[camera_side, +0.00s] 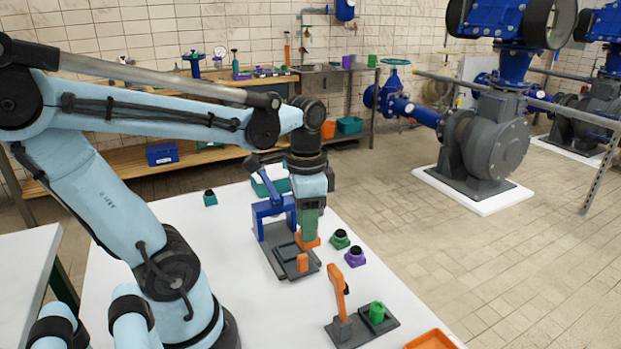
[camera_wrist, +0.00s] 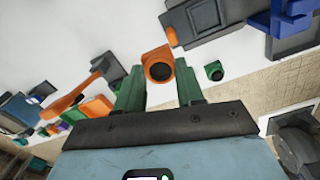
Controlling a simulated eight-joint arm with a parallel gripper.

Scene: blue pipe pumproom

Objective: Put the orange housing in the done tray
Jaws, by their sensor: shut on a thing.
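The orange housing (camera_wrist: 157,56), with a dark round bore, sits between the two green fingers of my gripper (camera_wrist: 160,80) in the wrist view. In the side view my gripper (camera_side: 308,232) points down, shut on the orange housing (camera_side: 312,243), at the right side of a grey fixture with a blue clamp (camera_side: 272,211). I cannot tell whether the housing touches the fixture or the table. An orange tray (camera_side: 432,340) is cut off at the lower right edge. A teal tray (camera_side: 258,187) is partly hidden behind my arm. Neither tray shows a readable label.
A green housing (camera_side: 341,238) and a purple housing (camera_side: 355,256) stand right of my gripper. A teal housing (camera_side: 210,198) stands at the back left. A second fixture with an orange handle (camera_side: 339,290) holds a green part (camera_side: 377,312). The white table (camera_side: 265,318) is clear in front.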

